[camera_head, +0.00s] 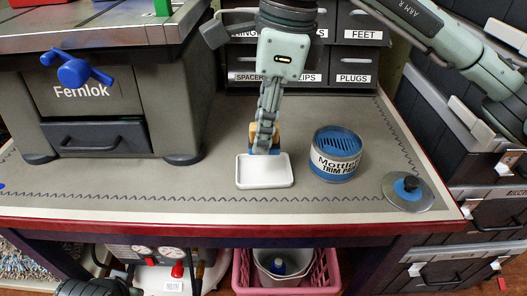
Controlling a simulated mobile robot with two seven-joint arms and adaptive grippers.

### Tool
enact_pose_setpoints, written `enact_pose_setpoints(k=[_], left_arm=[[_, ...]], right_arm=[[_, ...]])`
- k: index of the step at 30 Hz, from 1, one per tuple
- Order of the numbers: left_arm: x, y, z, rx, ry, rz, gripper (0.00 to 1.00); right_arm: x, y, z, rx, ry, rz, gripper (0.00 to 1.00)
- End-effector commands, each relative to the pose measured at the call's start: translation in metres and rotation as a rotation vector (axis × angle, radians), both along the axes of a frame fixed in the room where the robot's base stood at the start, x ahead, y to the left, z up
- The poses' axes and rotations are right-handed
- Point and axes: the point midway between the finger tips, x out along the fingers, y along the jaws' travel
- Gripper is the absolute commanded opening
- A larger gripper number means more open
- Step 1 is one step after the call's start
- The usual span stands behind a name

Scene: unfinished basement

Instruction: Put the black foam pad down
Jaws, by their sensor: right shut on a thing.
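My right gripper (264,138) reaches down from the top centre, over the bench. It is shut on a small tan and blue thing (277,133), mostly hidden by the fingers. Its lower end is at the back edge of a shallow white tray (265,184); I cannot tell whether it touches the tray. No plainly black foam pad can be made out, and I cannot tell whether the held thing is it.
A round tin marked Mottle (337,166) stands right of the tray. A grey disc with a blue and black hub (408,193) lies near the right front corner. A Fernlok machine (110,110) fills the left; labelled drawers (355,60) stand behind. Bare bench (150,190) lies left of the tray.

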Motion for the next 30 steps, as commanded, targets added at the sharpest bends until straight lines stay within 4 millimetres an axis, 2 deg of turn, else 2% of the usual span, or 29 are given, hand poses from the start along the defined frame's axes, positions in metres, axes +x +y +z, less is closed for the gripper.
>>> enact_pose_setpoints(k=[8,13,27,28,30], left_arm=[[0.0,0.0,-0.001,0.0,0.0,0.0,0.47],[0.0,0.0,-0.001,-0.001,0.0,-0.001,0.47],[0.004,-0.003,0.004,-0.004,-0.024,-0.006,0.47],[0.004,-0.003,0.005,-0.004,-0.024,-0.007,0.47],[0.004,-0.003,0.005,-0.004,-0.023,-0.006,0.47]], right_arm=[[0.0,0.0,-0.026,0.0,0.002,0.001,0.07],[0.0,0.0,-0.05,0.0,0.001,0.0,0.07],[0.0,0.0,-0.056,0.001,-0.001,0.002,0.07],[0.0,0.0,-0.056,0.0,-0.001,0.002,0.31],[0.0,0.0,-0.055,0.0,-0.001,0.001,0.4]])
